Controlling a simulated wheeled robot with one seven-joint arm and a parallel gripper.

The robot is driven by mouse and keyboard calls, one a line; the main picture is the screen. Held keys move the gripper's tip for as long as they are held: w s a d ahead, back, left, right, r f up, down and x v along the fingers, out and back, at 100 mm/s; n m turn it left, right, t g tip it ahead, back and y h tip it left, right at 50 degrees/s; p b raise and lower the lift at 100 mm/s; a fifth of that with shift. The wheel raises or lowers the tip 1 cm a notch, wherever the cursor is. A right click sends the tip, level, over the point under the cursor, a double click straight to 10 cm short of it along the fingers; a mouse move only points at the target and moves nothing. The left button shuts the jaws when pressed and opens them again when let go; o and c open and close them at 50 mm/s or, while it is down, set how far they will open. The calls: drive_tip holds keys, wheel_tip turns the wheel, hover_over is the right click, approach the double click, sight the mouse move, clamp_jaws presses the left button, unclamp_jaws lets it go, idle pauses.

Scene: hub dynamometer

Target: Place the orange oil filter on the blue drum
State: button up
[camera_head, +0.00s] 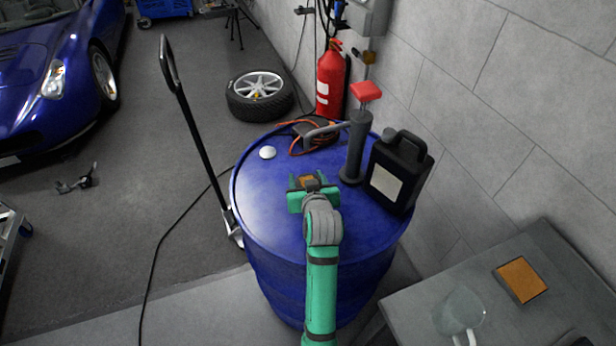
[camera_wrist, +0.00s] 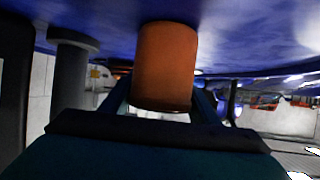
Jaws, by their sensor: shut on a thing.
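The orange oil filter (camera_wrist: 165,65) is a short orange cylinder held between my gripper's fingers. In the head view only a small part of the filter (camera_head: 306,181) shows; the gripper hides the rest. My green gripper (camera_head: 311,188) is shut on it, over the top of the blue drum (camera_head: 262,195), near the middle. In the wrist view my gripper (camera_wrist: 162,103) grips the filter's sides, and the filter's far end meets the drum's blue surface (camera_wrist: 240,35). It looks touching or very near; I cannot tell which.
On the drum stand a hand pump (camera_head: 355,145) with a red top, a black canister (camera_head: 398,172), an orange cable (camera_head: 296,135) and a white cap (camera_head: 267,152). The drum's left and front top is clear. A grey table (camera_head: 420,312) is at the lower right.

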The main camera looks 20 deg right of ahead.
drive_tip(key=shift+f, duration=0.1)
drive_tip(key=o, duration=1.3)
drive_tip(key=shift+d, duration=0.1)
drive_tip(key=shift+s+r, duration=0.2)
drive_tip(key=v, duration=1.1)
drive_tip(key=shift+s+r, duration=0.1)
drive_tip(key=shift+s, duration=0.15)
drive_tip(key=shift+a, duration=0.25)
